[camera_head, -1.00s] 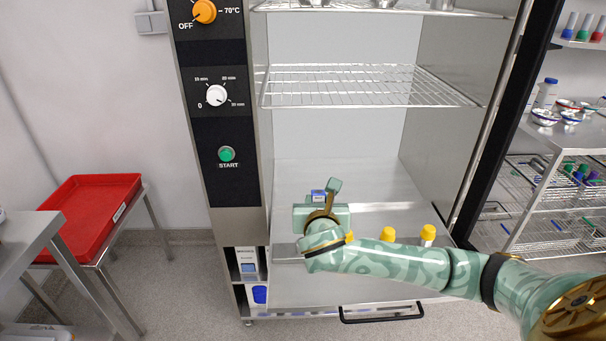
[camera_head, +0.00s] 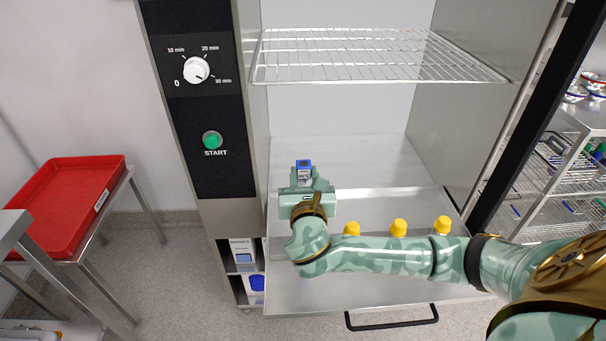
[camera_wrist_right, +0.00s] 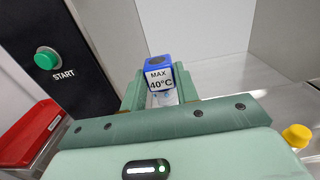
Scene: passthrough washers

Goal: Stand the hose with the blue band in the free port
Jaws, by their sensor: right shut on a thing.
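The hose with the blue band (camera_head: 304,163) stands roughly upright in my right gripper (camera_head: 305,178), inside the open machine near its left wall. In the right wrist view the hose's blue top (camera_wrist_right: 155,63) and its label "MAX 40°C" show between the two fingers of the right gripper (camera_wrist_right: 158,92). The hose's lower end is hidden. Yellow-topped pieces (camera_head: 399,227) stand in a row on the machine's lower shelf to the right of the gripper. I cannot make out the free port; the gripper and arm cover part of that row. My left gripper is out of view.
A wire rack (camera_head: 370,55) spans the machine above the gripper. The control panel (camera_head: 195,90) is at the left and the open door's dark edge (camera_head: 520,115) at the right. A red tray (camera_head: 65,200) stands on a table far left.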

